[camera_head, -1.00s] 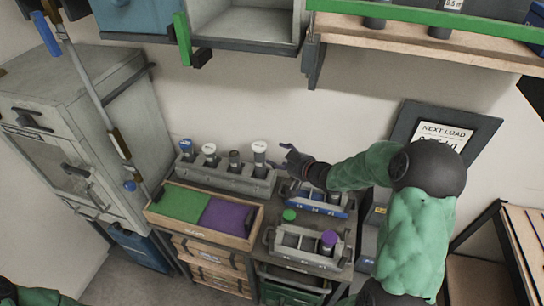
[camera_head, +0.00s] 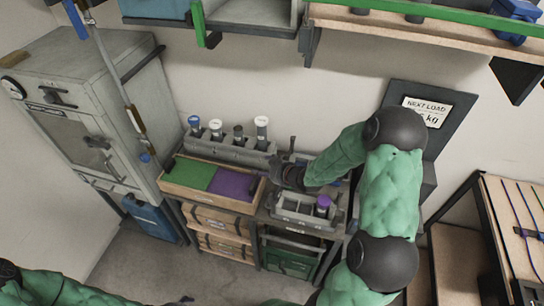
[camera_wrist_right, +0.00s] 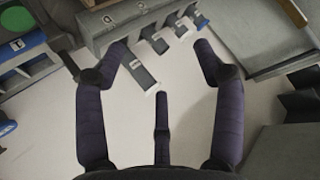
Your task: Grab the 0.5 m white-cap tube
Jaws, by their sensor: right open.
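Two white-capped tubes stand upright in a grey rack (camera_head: 225,150): a taller one at the right end (camera_head: 261,132) and a shorter one (camera_head: 215,132). I cannot read which is 0.5 m. My right gripper (camera_head: 281,164) is open and empty, right of and in front of the taller tube. In the right wrist view, the taller white-capped tube (camera_wrist_right: 140,70) lies ahead between the spread fingers (camera_wrist_right: 161,72), apart from them. The shorter one (camera_wrist_right: 182,31) is farther off. My left gripper (camera_head: 183,300) is barely visible at the bottom edge; its jaws are unclear.
A dark-capped tube (camera_head: 238,135) and a blue-capped tube (camera_head: 194,126) share the rack. A green and purple tray (camera_head: 180,196) lies in front. A second grey rack (camera_head: 300,212) holds a purple-capped tube (camera_head: 322,205). A grey cabinet (camera_head: 85,110) stands left; shelves hang above.

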